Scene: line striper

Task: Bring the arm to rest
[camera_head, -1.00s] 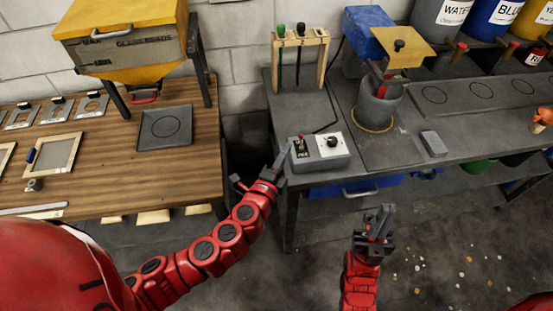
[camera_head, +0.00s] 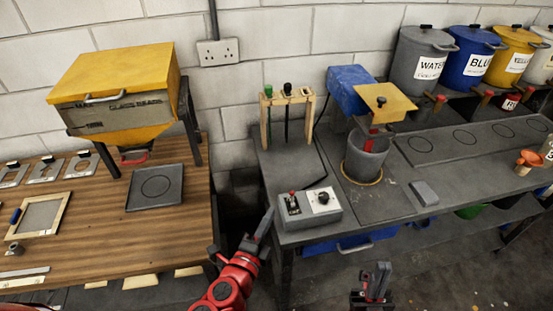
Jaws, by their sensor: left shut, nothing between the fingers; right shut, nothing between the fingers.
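My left gripper (camera_head: 262,226) is shut and empty. It is in front of the gap between the wooden table and the grey bench, just left of the grey switch box (camera_head: 308,208). Its red arm comes up from the bottom edge. My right gripper (camera_head: 379,278) is shut and empty, low in the picture, over the floor in front of the grey bench. Most of my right arm is out of view below it.
The wooden table (camera_head: 100,222) holds a yellow-topped hopper (camera_head: 115,80) and a dark square plate (camera_head: 155,187). The grey bench (camera_head: 285,165) carries a rack (camera_head: 287,112) with stirrers, a grey pot (camera_head: 366,160) and a grey block (camera_head: 424,193). Labelled buckets, including a blue one (camera_head: 472,60), stand behind.

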